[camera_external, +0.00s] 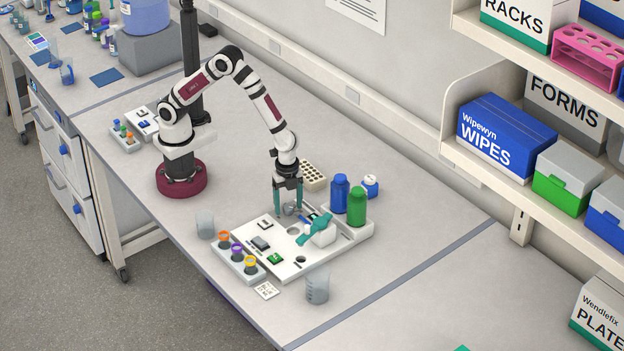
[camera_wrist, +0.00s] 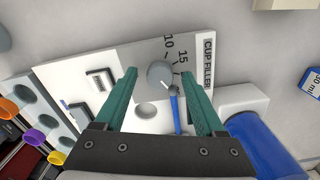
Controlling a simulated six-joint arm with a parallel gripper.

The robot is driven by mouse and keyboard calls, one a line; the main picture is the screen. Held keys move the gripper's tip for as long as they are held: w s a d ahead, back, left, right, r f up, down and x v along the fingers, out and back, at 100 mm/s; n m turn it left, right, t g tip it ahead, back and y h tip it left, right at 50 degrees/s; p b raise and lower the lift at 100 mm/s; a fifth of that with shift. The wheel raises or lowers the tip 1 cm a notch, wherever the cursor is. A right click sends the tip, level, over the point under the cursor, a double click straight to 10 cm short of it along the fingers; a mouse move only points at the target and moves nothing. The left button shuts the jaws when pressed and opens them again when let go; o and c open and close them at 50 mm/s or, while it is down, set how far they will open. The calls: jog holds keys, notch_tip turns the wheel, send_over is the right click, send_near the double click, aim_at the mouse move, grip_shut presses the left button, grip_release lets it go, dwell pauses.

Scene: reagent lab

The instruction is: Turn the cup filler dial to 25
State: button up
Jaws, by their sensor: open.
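The cup filler dial (camera_wrist: 159,73) is a round grey knob on a white panel (camera_wrist: 120,62) in the wrist view. The printed numbers 10 and 15 show beside it, next to the label CUP FILLER (camera_wrist: 208,62); no 25 can be read, and the dial's setting is unclear. My gripper (camera_wrist: 158,78) has teal fingers spread apart, one on each side of the dial, with nothing clamped between them. In the external view, my gripper (camera_external: 288,212) points down over the white station (camera_external: 290,262), with the grey dial (camera_external: 290,209) between its fingertips.
A blue bottle (camera_external: 340,193) and a green bottle (camera_external: 357,206) stand right of my gripper. A rack of capped vials (camera_external: 238,254) and a beaker (camera_external: 317,288) sit in front.

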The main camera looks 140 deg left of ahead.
aim_at(288, 207)
notch_tip(288, 207, up, 16)
dwell(0.3)
jog(key=shift+f, duration=0.1)
jog(key=s+d+r+m+y, duration=0.15)
jog(key=s+d+r, duration=0.35)
jog(key=s+d, duration=0.7)
jog(key=s+d+f+m, duration=0.1)
jog(key=s+f, duration=0.1)
jog(key=s, duration=0.8)
jog(key=shift+s, duration=0.35)
jog(key=shift+f, duration=0.1)
jog(key=shift+c, duration=0.2)
dwell(1.0)
